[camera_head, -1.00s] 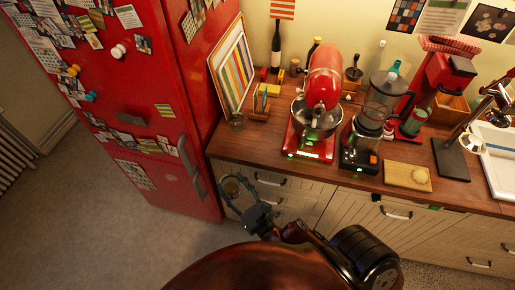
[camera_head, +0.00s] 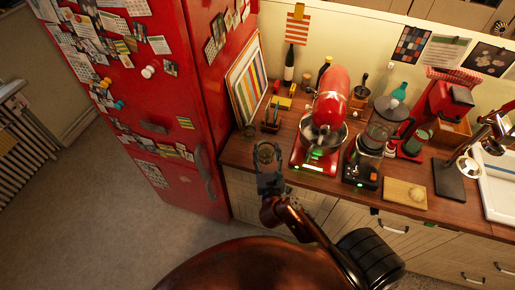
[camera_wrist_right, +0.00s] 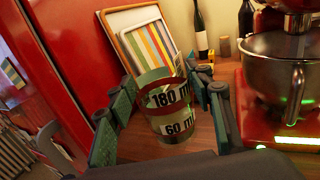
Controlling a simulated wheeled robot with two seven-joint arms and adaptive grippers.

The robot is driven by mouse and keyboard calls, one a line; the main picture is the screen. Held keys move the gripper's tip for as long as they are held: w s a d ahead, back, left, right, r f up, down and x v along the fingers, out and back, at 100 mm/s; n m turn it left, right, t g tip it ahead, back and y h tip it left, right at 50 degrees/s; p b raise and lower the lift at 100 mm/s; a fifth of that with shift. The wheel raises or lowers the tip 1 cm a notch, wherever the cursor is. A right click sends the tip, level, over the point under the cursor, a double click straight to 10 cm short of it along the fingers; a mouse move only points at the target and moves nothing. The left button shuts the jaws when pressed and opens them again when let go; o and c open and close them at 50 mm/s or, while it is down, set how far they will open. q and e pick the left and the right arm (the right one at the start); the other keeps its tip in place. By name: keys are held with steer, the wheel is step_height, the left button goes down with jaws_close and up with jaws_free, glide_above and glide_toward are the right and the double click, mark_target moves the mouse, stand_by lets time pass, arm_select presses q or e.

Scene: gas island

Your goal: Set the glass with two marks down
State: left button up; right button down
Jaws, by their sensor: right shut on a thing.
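The glass with two marks, 180 ml and 60 ml, (camera_wrist_right: 168,112) is between the fingers of my right gripper (camera_wrist_right: 165,105) in the right wrist view. It is clear and looks close to upright. In the head view the glass (camera_head: 265,153) shows at the tips of my right gripper (camera_head: 267,165), over the left part of the wooden counter (camera_head: 238,152). I cannot tell whether its base touches the wood. My left gripper is out of view.
A red stand mixer (camera_head: 327,95) with a steel bowl is to the right. A striped framed board (camera_head: 246,80) leans by the red fridge (camera_head: 165,100). Counter between glass and mixer looks clear.

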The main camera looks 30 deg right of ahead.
mark_target(262, 146)
steer(key=w+f, duration=0.1)
steer(key=w, duration=0.1)
steer(key=w+d, duration=0.1)
steer(key=w, duration=0.1)
steer(key=w+f, duration=0.1)
steer(key=w, duration=0.1)
steer(key=shift+w+d+f, duration=0.1)
steer(key=shift+d+f, duration=0.15)
steer(key=shift+f, duration=0.05)
steer(key=w+f, duration=0.2)
steer(key=f, duration=0.1)
steer(key=w+d+f, duration=0.1)
steer(key=f, duration=0.2)
steer(key=w+f+b, duration=0.1)
steer(key=w+f, duration=0.1)
steer(key=f, duration=0.1)
steer(key=shift+w+d, duration=0.25)
steer(key=shift+w, duration=0.1)
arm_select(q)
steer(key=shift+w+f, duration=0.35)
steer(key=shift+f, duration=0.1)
arm_select(e)
steer(key=shift+f, duration=0.3)
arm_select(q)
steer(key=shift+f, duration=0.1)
arm_select(e)
steer(key=c, duration=1)
jaws_free()
steer(key=shift+f, duration=0.15)
steer(key=shift+o, duration=0.2)
